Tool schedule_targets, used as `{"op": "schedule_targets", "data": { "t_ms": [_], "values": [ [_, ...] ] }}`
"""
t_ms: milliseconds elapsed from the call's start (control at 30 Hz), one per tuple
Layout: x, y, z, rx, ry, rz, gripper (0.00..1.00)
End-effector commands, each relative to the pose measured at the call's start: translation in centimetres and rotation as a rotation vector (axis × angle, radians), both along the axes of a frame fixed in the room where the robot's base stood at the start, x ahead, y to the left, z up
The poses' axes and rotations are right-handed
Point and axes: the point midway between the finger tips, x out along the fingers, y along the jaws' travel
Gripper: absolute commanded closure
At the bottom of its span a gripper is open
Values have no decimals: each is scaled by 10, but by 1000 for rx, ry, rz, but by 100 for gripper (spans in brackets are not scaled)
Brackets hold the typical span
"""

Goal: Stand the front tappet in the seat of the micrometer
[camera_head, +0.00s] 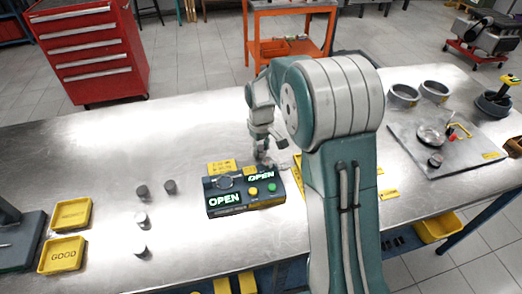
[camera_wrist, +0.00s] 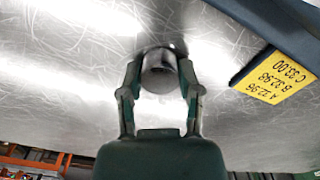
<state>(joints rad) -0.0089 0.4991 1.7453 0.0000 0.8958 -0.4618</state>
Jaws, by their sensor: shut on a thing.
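My gripper (camera_head: 262,155) is low over the bench, just behind the dark box with two green OPEN displays, which I take as the micrometer (camera_head: 245,207). In the wrist view my gripper (camera_wrist: 160,85) has its fingers on both sides of a grey metal cylinder, a tappet (camera_wrist: 159,68), and is shut on it. In the head view I cannot make this tappet out clearly. Several other tappets stand on the bench left of the box: two at the back (camera_head: 142,191) (camera_head: 170,186), one in the middle (camera_head: 141,218) and one nearest (camera_head: 141,251).
A yellow label (camera_wrist: 278,77) with sizes lies beside the box's dark edge. Yellow trays, one marked GOOD (camera_head: 62,255), sit at the left. A metal plate with parts (camera_head: 470,160) and grey rings (camera_head: 404,95) are at the right. The bench's back left is clear.

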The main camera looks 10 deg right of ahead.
Motion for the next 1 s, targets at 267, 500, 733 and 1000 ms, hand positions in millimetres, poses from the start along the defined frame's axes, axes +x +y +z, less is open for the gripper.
{"op": "schedule_targets", "data": {
  "t_ms": [267,500,733,1000],
  "values": [
    [0,0,0,0,2,0,100],
    [1,0,25,0,-3,0,100],
    [-30,0,68,0,-4,0,100],
    [-86,-1,107,0,-2,0,100]
  ]
}}
